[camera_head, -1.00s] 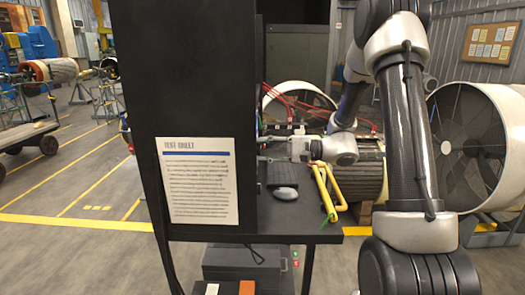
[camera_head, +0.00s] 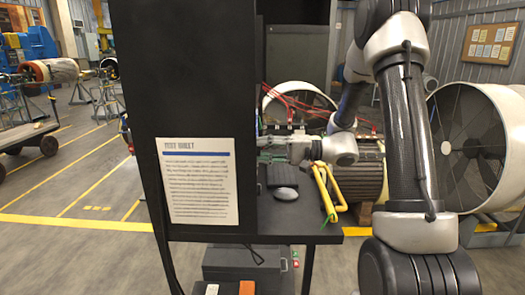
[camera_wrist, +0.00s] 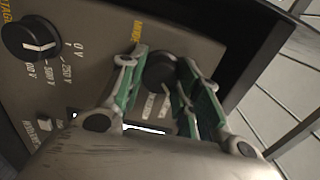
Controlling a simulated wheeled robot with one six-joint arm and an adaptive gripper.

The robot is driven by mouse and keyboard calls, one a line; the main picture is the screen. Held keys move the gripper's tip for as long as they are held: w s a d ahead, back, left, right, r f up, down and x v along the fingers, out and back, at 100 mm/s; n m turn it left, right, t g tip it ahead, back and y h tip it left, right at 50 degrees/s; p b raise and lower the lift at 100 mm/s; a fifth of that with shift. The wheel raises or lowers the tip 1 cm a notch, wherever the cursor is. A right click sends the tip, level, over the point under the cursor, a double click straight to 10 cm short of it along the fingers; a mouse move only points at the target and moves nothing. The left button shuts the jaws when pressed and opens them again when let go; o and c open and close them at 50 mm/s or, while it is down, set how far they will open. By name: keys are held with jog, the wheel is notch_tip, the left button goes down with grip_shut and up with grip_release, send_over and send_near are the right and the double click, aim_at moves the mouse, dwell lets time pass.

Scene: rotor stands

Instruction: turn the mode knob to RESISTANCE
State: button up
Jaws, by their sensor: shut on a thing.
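The mode knob (camera_wrist: 160,72) is a round black knob on a dark grey instrument panel (camera_wrist: 95,60), below yellow lettering that reads MODE. My gripper (camera_wrist: 159,64) has its two green-padded fingers on either side of this knob, shut on it. The knob's pointer is hidden from this angle, so its setting cannot be read. Small white labels beside it are too blurred to read. In the head view my gripper (camera_head: 271,144) reaches left, its tips partly hidden behind a black upright panel, and the knob is out of sight.
A second black knob (camera_wrist: 30,39) with a white pointer and voltage markings sits at the panel's upper left.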

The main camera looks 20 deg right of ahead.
jog(key=o, duration=1)
jog(key=shift+o, duration=0.2)
jog(key=v, duration=1.2)
